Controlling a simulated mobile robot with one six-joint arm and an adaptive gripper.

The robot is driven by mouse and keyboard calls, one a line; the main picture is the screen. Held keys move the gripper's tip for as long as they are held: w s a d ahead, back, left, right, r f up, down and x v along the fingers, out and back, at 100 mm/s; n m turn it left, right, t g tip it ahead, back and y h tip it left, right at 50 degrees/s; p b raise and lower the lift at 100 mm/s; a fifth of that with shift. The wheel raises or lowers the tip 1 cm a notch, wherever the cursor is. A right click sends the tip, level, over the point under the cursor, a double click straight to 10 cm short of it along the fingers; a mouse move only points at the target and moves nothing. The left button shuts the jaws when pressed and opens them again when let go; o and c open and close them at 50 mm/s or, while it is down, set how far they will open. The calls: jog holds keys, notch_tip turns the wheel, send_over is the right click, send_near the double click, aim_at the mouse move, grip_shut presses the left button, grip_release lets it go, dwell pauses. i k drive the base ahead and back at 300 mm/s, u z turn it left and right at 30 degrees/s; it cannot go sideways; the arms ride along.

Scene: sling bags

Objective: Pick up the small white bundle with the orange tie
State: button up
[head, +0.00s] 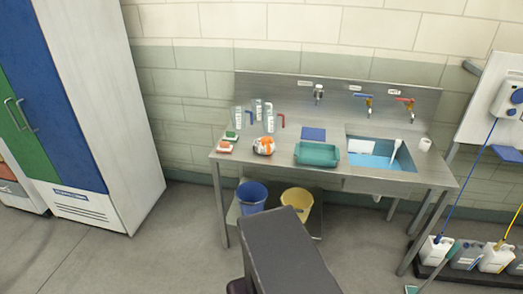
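A small white bundle with orange on it (263,147) sits on the steel sink table (322,182), left of the middle and near the front edge. It is small in the picture, so the shape of the tie is hard to make out. My gripper is not in view. A dark grey part of my own body stands at the bottom middle, in front of the table and well apart from the bundle.
A green tray (317,154) and a blue pad (313,134) lie right of the bundle, bottles (269,119) behind it, sponges (224,147) left. A blue sink (380,156) is at right. Blue (252,195) and yellow (298,200) buckets are below. A tall cabinet (105,110) stands left.

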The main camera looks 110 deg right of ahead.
aim_at(264, 145)
jog(key=z, duration=0.35)
jog(key=i, duration=0.1)
jog(key=z, duration=0.15)
jog(key=k, duration=0.1)
jog(key=z, duration=2.95)
jog(key=i, duration=0.7)
jog(key=u, duration=0.05)
